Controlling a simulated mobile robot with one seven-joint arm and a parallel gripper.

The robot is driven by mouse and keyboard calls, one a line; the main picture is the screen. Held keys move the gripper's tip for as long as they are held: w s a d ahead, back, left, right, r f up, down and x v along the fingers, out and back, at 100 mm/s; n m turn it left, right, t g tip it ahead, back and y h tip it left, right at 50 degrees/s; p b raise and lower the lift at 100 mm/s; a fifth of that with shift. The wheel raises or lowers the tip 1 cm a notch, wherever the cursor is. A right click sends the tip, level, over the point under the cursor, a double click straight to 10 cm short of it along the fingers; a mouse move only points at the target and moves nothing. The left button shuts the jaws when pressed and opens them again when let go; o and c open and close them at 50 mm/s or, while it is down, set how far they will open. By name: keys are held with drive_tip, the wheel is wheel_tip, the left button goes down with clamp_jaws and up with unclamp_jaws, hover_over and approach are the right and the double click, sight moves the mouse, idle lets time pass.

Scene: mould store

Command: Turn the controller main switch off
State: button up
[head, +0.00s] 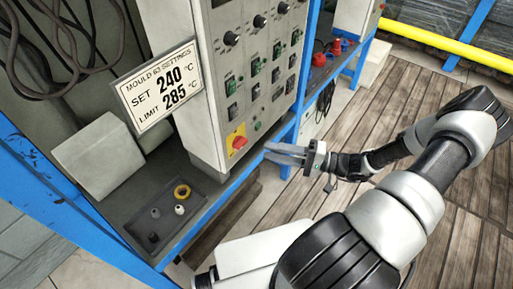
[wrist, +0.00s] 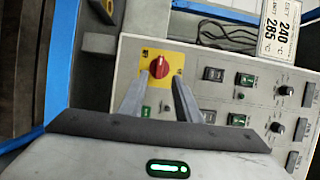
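The controller (head: 205,95) is a grey cabinet with knobs and rocker switches. Its main switch (head: 238,142) is a red rotary knob on a yellow plate at the lower front corner. In the wrist view the main switch (wrist: 159,67) shows just beyond and between my fingertips, with a pale mark on the knob. I cannot read its position label. My gripper (head: 267,151) is in front of the panel, to the right of the switch in the head view. In the wrist view my gripper (wrist: 158,80) is open and empty, its two fingers apart and pointing at the switch.
A settings sign (head: 158,87) reads set 240, limit 285. A blue frame post (head: 300,75) stands beside the cabinet. Green-lit rockers (wrist: 238,119) sit near the switch. Wooden floor lies right.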

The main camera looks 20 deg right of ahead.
drive_tip(key=v, duration=0.9)
drive_tip(key=shift+d, duration=0.2)
